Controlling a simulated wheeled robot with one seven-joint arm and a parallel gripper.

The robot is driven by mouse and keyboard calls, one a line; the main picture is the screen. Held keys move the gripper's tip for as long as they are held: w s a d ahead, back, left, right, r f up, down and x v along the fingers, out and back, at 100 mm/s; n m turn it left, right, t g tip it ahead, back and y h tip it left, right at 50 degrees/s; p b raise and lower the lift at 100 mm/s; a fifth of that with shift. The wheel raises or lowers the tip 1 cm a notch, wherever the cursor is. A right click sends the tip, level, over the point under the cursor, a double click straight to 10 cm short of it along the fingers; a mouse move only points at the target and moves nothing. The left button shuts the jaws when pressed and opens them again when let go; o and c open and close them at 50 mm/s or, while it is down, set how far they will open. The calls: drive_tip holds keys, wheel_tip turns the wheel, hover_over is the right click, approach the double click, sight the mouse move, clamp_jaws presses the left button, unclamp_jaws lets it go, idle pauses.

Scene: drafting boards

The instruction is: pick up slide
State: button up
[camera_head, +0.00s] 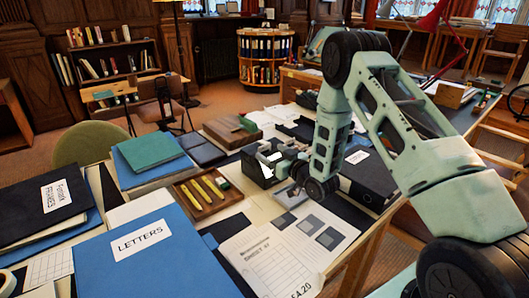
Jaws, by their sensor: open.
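No thing is clearly readable as the slide. Small flat grey squares (313,223) lie on the printed sheet (270,262) just in front of my wrist, apart from the gripper. Any of these may be the slide; I cannot tell.
A wooden tray (187,206) with several yellow pieces lies left of my gripper. A blue LETTERS folder (150,255) and stacked folders (152,160) fill the left side. A wooden board with a green piece (232,131) lies behind.

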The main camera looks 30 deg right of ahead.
sight(265, 148)
drive_tip(key=shift+w+a, duration=0.15)
drive_tip(key=shift+w, duration=0.65)
drive_tip(key=shift+w+a, duration=0.15)
drive_tip(key=shift+w, duration=0.6)
drive_tip(key=shift+c, duration=0.3)
drive_tip(key=c, duration=1.1)
drive_tip(key=shift+r, duration=0.1)
wheel_tip(265, 148, up, 10)
drive_tip(key=shift+f, duration=0.1)
